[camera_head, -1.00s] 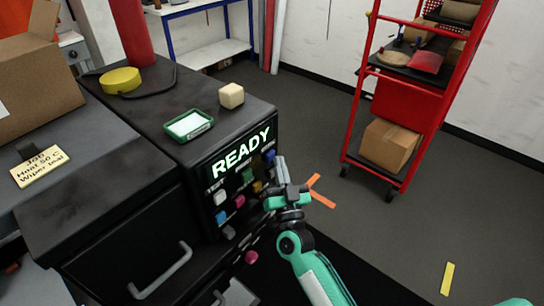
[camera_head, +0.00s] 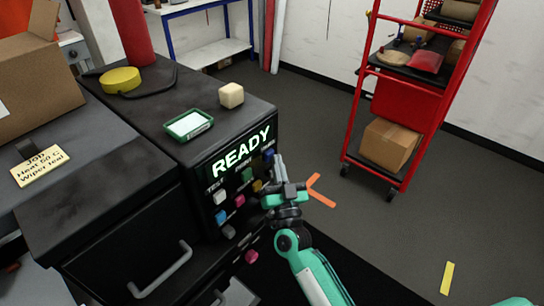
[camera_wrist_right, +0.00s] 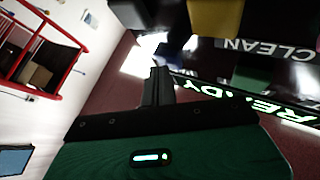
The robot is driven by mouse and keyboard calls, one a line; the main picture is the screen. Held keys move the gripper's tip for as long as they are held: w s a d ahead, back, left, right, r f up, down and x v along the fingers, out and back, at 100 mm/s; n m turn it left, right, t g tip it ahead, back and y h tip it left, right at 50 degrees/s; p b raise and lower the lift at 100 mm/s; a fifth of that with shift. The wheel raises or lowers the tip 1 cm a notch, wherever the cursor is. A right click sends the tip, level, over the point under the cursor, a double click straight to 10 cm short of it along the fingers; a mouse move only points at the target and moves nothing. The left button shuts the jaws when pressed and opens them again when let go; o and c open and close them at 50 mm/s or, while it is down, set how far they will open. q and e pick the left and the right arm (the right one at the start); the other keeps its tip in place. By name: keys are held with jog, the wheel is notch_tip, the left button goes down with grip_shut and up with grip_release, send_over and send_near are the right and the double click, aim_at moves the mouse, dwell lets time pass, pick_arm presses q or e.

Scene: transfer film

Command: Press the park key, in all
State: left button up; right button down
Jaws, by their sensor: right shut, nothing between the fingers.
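The black machine's front panel (camera_head: 205,178) carries a lit READY display (camera_head: 241,148) and several small coloured keys. White (camera_head: 219,196), blue (camera_head: 221,216), red (camera_head: 239,200), green (camera_head: 247,175) and yellow (camera_head: 258,186) keys show in the head view. I cannot read which key is labelled park. My right gripper (camera_head: 279,162) is shut and empty, its fingers pointing up just in front of the panel's right edge. I cannot tell whether it touches a key. In the right wrist view a yellow key (camera_wrist_right: 215,18) shows near the CLEAN label (camera_wrist_right: 268,48). My left gripper is out of view.
On the machine's top lie a green-rimmed tray (camera_head: 173,131), a cream block (camera_head: 231,95) and a yellow disc (camera_head: 120,80). A drawer handle (camera_head: 163,272) juts out at the front. A red wheeled rack (camera_head: 409,128) stands to the right, with open floor between.

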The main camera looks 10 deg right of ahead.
jog(key=shift+s, duration=0.1)
dwell(0.5)
jog(key=shift+s+d+p, duration=0.35)
jog(key=shift+s+d, duration=0.15)
jog(key=shift+s, duration=0.05)
jog(key=s+d, duration=0.1)
jog(key=s, duration=0.1)
jog(key=s+d+p, duration=0.1)
jog(key=s+d, duration=0.1)
dwell(0.4)
dwell(0.6)
